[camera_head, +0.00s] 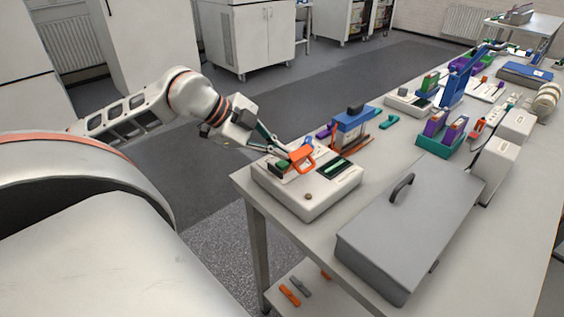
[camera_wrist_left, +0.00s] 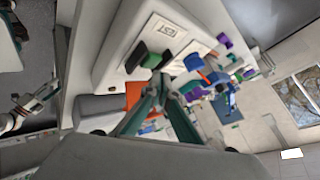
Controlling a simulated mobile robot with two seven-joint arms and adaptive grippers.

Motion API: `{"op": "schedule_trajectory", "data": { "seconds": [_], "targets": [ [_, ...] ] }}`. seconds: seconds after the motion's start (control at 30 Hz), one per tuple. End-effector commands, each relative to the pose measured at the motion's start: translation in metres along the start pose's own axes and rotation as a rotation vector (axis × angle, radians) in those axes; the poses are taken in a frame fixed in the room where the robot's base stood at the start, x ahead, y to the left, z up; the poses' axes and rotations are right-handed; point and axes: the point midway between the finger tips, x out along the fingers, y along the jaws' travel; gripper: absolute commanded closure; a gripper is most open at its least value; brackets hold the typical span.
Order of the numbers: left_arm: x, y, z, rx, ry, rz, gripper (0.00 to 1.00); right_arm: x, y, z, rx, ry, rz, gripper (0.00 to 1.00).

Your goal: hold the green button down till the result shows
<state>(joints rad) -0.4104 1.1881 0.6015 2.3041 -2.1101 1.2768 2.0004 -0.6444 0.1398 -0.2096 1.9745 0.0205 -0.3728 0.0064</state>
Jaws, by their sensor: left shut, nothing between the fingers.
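The white cycler box (camera_head: 312,204) stands on the near left corner of the bench. A small green block, which looks like the button (camera_head: 282,166), is on its top; it also shows in the wrist view (camera_wrist_left: 151,61), beside a black part. An orange guard-like piece (camera_head: 303,157) stands close to it. A dark green display (camera_head: 336,167) is on the box, too small to read. My left gripper (camera_head: 287,153) is shut and empty, its tips right by the green block. I cannot tell whether they touch it or whether it is pressed.
A grey lidded case (camera_head: 410,225) with a handle fills the near bench. A blue-topped device (camera_head: 353,127) stands just behind the cycler box. Green bins (camera_head: 438,145), small boxes and other testers crowd the bench farther right. The floor left of the bench is clear.

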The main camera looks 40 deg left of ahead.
Motion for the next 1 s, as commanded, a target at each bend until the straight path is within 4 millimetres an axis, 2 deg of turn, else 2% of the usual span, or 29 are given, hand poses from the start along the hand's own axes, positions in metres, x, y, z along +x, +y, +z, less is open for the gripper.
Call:
{"op": "schedule_trajectory", "data": {
  "seconds": [0.27,0.73,1.0],
  "targets": [
    [-0.004,-0.003,-0.003,0.001,0.001,-0.002,1.0,-0.002,0.001,-0.004,-0.001,0.003,0.001,0.6],
    [-0.033,-0.024,-0.024,0.001,0.001,-0.002,1.0,-0.014,0.007,-0.036,-0.005,0.025,0.007,0.6],
    [-0.035,-0.025,-0.025,0.0,0.0,0.001,1.0,-0.015,0.008,-0.037,-0.005,0.027,0.008,0.6]
  ]
}}
